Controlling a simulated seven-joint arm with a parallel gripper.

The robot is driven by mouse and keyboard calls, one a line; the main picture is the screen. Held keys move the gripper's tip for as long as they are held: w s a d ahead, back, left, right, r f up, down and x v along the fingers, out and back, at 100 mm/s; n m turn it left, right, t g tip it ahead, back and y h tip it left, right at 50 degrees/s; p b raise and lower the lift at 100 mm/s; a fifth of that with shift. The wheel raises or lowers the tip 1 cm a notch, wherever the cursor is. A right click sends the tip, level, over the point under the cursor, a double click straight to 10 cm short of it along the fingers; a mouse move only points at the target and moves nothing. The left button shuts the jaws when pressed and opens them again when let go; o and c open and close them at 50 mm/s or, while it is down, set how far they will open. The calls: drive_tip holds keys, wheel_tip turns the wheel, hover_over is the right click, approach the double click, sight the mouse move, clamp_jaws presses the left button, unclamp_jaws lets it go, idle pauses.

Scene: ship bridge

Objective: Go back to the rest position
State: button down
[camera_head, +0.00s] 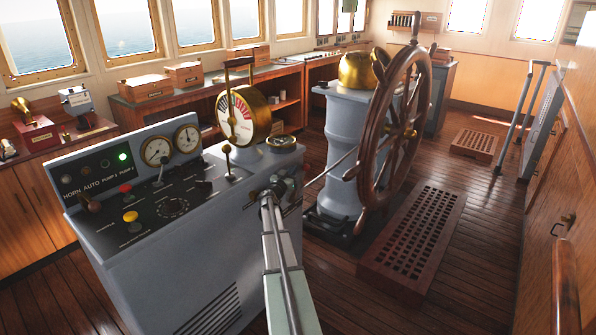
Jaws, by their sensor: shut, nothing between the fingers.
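My arm reaches up from the bottom of the picture, and my gripper (273,188) is at the right end of the grey control console (160,262). The gripper is small and dark in this view, and it is shut with nothing held. It overlaps the console's right edge in the picture; I cannot tell whether it touches it. The console carries a lit green lamp (122,156), a red button (125,188), a yellow button (130,216), two round gauges (158,151) and a brass engine telegraph (236,116) with a lever.
A wooden ship's wheel (366,177) on a grey pedestal (340,140) stands right of my gripper. A wooden grating (415,240) lies on the floor before it. Wooden counters with boxes (145,88) line the windows. Open floor (470,240) lies toward the right wall.

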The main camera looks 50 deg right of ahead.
drive_tip(key=shift+s+a+r, duration=0.15)
drive_tip(key=shift+a+r, duration=0.1)
drive_tip(key=shift+a, duration=0.45)
drive_tip(key=shift+s+a+r, duration=0.1)
drive_tip(key=shift+a+r, duration=0.2)
drive_tip(key=shift+a, duration=0.35)
drive_tip(key=shift+s+a+r, duration=0.15)
drive_tip(key=shift+a+r, duration=0.1)
drive_tip(key=shift+a, duration=0.45)
